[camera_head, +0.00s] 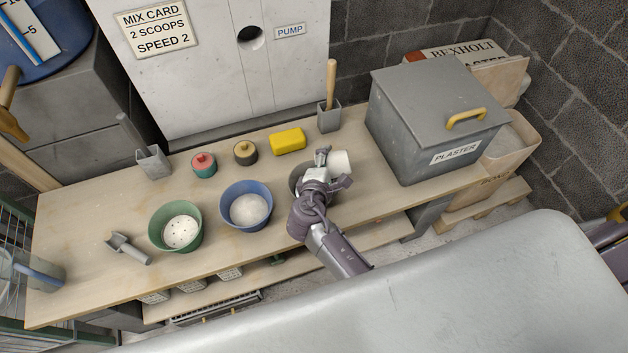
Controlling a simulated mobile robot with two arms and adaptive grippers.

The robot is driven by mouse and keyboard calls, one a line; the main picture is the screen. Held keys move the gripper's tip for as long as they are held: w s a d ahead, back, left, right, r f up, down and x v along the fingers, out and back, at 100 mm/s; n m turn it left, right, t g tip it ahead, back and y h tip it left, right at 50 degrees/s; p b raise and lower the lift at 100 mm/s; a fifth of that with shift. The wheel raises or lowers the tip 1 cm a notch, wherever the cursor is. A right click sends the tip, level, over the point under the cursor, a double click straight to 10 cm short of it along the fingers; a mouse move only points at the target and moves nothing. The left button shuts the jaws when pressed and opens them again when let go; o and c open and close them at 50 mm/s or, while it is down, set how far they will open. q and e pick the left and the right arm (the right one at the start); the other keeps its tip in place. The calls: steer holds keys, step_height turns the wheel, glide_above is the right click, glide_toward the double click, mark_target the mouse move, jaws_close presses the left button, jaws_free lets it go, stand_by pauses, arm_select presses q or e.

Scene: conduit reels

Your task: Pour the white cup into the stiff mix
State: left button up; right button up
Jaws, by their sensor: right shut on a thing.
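My right gripper (328,168) is over the bench at centre right, shut on a white cup (342,161). The cup looks tilted onto its side; its inside cannot be seen. A grey bowl (297,180) is just left of and below the cup, mostly hidden by my right gripper and arm, and its contents cannot be made out. A blue bowl (228,217) left of it holds a smooth pale mix (249,209). A green bowl (162,241) further left holds a white mix with dark specks or pits (181,231). My left gripper is out of view.
On the bench (90,222) are a grey scoop (129,249), red (203,165) and black (245,153) pots, a yellow sponge (288,141) and tool holders (153,163) (329,116). A large grey plaster bin (425,120) stands right of the cup. The bench's left part is mostly clear.

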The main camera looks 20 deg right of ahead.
steer(key=shift+w+a+r+n+t+h+b, duration=0.15)
steer(key=shift+a+n+h+b, duration=0.25)
steer(key=shift+n+h, duration=0.25)
steer(key=shift+s+a+r+n+t+h+b, duration=0.15)
steer(key=shift+a+n+h+b, duration=0.2)
steer(key=shift+n, duration=0.5)
stand_by(2.1)
